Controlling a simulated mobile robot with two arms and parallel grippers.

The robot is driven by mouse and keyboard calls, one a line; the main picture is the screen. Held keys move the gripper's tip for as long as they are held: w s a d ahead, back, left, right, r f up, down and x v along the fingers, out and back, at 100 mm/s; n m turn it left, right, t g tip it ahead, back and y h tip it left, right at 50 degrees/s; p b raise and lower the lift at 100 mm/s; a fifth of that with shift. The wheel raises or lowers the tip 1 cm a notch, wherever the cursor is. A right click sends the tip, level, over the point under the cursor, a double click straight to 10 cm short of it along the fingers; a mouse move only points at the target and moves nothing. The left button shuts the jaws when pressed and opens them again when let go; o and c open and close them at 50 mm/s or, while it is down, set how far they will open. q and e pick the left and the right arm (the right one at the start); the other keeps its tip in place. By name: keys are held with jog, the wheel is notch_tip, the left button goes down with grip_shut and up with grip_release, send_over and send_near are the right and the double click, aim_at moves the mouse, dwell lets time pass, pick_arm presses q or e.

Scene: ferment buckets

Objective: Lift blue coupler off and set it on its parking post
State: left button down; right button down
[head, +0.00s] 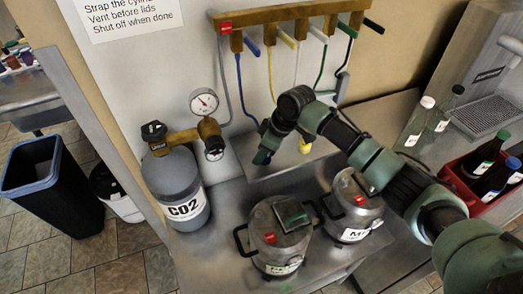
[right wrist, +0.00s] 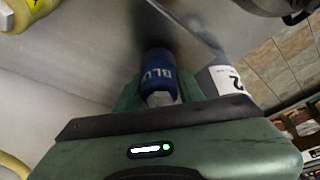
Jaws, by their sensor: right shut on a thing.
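The blue coupler (right wrist: 158,68), a dark blue cap with white lettering, sits between the fingers of my right gripper (right wrist: 160,95) in the right wrist view. In the head view my right gripper (head: 263,156) is shut on it, over the back ledge, right of the CO2 cylinder; the arm hides most of the coupler there. A blue hose (head: 244,88) runs from the wooden manifold down toward the gripper. A yellow coupler (head: 305,146) stands just right of it. I cannot make out the blue parking post. My left gripper is not in view.
The grey CO2 cylinder (head: 176,190) with its gauge stands left. Two lidded metal kegs, one in front (head: 279,245) and one right (head: 353,217), stand on the steel bench. Several hoses hang from the manifold (head: 285,14). A red bottle crate (head: 465,190) is far right.

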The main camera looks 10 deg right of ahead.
jog(key=shift+f, duration=0.35)
dwell(0.7)
jog(key=shift+f+p, duration=0.15)
jog(key=shift+p, duration=0.15)
dwell(0.6)
jog(key=c, duration=0.8)
grip_release()
jog(key=shift+o, duration=0.3)
jog(key=o, duration=0.6)
jog(key=shift+c, duration=0.2)
jog(key=shift+r+p, duration=3.75)
jog(key=shift+r, duration=0.05)
